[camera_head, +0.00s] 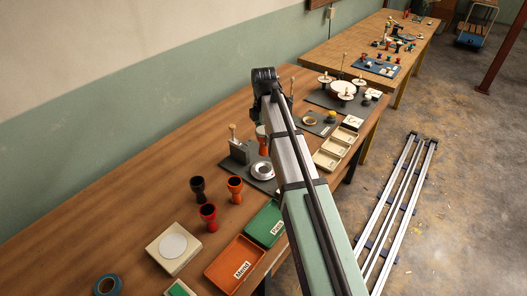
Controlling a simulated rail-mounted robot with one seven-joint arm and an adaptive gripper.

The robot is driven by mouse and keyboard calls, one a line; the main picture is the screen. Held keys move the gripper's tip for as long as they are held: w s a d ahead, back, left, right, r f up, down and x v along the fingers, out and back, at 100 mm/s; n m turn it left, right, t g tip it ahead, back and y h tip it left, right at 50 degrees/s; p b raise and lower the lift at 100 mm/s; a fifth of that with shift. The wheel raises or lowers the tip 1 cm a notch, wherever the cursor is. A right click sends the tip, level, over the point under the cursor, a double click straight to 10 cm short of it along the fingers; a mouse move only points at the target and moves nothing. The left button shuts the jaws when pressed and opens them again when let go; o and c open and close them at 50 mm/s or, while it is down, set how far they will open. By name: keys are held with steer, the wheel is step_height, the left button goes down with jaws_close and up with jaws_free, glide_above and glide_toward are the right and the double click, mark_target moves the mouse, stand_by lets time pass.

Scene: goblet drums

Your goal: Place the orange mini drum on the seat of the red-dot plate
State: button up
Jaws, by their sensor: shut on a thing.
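My gripper (258,112) points down over the table beyond the goblets, shut, its fingertips small and partly hidden. Just below it shows an orange-red drum with a pale top (262,142), which I take to be the orange mini drum in its jaws; the contact is not clear. Several white round plates (343,87) stand on a dark tray (320,97) at the far end of this table, right of my gripper. They have small darker marks at their middles; which one has the red dot is too small to tell.
Black (198,190), orange (235,190) and red (208,217) goblets stand in front. Cream trays (327,158) line the right edge. The table's left side is clear.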

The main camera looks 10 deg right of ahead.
mark_target(264, 153)
steer(key=shift+f+p, duration=0.8)
steer(key=shift+f, duration=3.65)
steer(key=shift+f, duration=0.15)
steer(key=o, duration=1.3)
step_height(264, 153, up, 12)
steer(key=b, duration=0.2)
steer(key=shift+r+b, duration=0.2)
steer(key=shift+b, duration=0.1)
